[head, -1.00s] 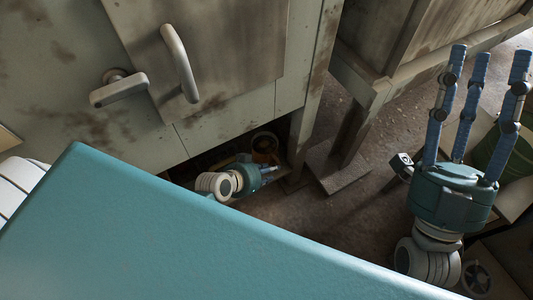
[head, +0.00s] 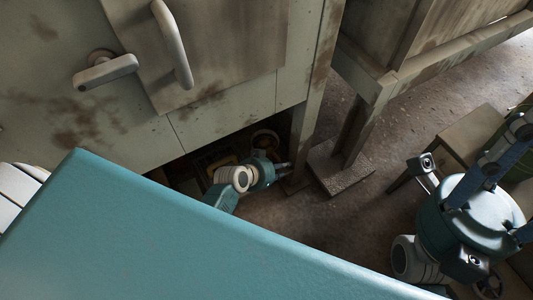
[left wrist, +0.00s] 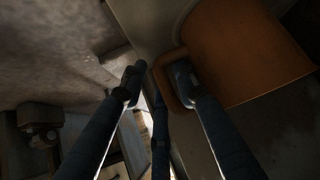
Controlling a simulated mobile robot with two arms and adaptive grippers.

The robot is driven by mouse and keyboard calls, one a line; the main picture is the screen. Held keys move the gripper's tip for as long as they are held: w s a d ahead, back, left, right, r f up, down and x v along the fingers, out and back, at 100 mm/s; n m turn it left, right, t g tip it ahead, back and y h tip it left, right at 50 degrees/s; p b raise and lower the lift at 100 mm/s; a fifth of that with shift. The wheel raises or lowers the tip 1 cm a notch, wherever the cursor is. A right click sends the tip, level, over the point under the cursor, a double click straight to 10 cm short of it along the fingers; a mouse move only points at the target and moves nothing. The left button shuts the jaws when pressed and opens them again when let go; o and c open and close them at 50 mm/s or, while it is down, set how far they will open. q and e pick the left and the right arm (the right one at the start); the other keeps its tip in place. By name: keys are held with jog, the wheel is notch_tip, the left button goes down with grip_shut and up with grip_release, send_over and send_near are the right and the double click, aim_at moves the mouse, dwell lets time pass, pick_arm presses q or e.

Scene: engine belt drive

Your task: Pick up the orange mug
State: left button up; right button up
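The orange mug (left wrist: 245,50) fills the upper right of the left wrist view, with its loop handle (left wrist: 160,72) facing my fingers. My left gripper (left wrist: 157,80) is open around the handle: one finger is left of it, and another fingertip shows within the loop. I cannot tell whether they touch it. In the head view my left gripper (head: 283,166) is low at the cabinet's open bottom, beside a small round brownish thing (head: 265,138) that may be the mug. My right gripper (head: 518,180) is open and empty at the right edge, its fingers partly cut off.
A stained cabinet (head: 225,110) with metal handles stands over the low opening. A wooden bench leg (head: 352,130) on a foot plate is close to the right of my left gripper. Bare floor (head: 300,225) lies between my arms. A wooden stool (head: 470,135) stands at the right.

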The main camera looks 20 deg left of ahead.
pick_arm(q)
jog(key=shift+w+d+f, duration=0.1)
jog(key=shift+w+f, duration=0.05)
grip_shut()
